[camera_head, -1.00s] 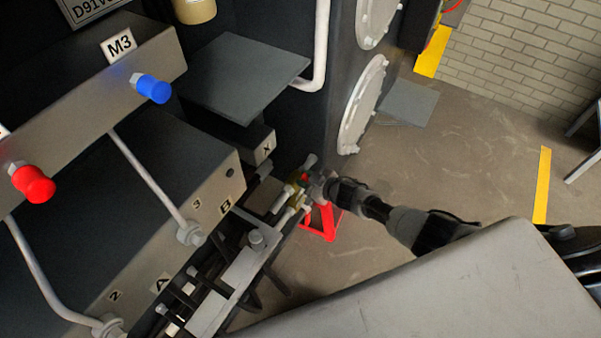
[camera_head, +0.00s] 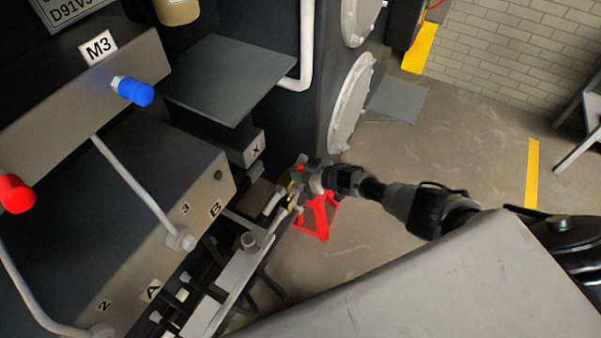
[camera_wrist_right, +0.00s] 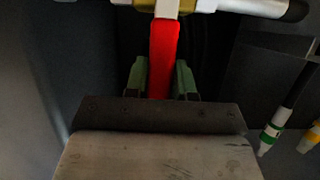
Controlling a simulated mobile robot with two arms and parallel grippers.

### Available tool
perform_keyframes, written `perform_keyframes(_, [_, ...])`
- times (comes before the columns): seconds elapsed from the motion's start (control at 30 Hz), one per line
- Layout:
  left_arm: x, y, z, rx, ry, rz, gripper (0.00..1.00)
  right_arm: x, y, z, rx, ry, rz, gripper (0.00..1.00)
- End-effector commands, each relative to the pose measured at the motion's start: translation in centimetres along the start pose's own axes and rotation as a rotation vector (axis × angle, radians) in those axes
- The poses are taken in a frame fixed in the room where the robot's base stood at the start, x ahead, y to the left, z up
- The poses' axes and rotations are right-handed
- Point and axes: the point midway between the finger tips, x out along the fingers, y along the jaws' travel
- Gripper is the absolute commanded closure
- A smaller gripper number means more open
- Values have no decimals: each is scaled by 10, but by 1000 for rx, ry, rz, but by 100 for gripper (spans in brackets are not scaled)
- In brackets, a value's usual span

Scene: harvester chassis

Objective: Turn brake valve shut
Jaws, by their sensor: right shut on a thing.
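The brake valve shows as a brass body (camera_head: 292,186) with pale pipe fittings at the machine's corner in the head view. In the right wrist view its brass body (camera_wrist_right: 178,6) is cut off by the top edge. Its red lever (camera_wrist_right: 163,50) points down from the body, between my right gripper's green fingers (camera_wrist_right: 160,78). My right gripper (camera_head: 306,176) is shut on this lever and hides most of it in the head view. My left gripper is not in view.
Pipes and brackets (camera_head: 232,270) run close beside the valve. A red stand (camera_head: 318,217) is on the floor behind it. A blue cap (camera_head: 135,91) and a red cap (camera_head: 15,194) stick out of the M3 block. The floor (camera_head: 450,150) at right is open.

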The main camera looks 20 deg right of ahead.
Motion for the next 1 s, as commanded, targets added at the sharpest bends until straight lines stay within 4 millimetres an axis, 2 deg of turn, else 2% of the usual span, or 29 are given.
perform_keyframes(0.07, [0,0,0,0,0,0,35,0,1,-1,11,3,3,100])
perform_keyframes(0.1, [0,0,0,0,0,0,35,0,1,-1,12,3,3,74])
perform_keyframes(0.27, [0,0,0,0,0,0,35,0,1,-1,8,2,3,50])
perform_keyframes(0.53, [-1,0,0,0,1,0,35,-1,0,-1,5,1,2,50])
perform_keyframes(0.63, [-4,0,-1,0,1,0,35,-8,1,0,5,0,3,50])
perform_keyframes(0.77, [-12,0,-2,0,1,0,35,-27,1,-1,4,-2,3,50])
perform_keyframes(1.0, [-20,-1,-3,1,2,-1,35,-73,1,0,5,-2,3,50])
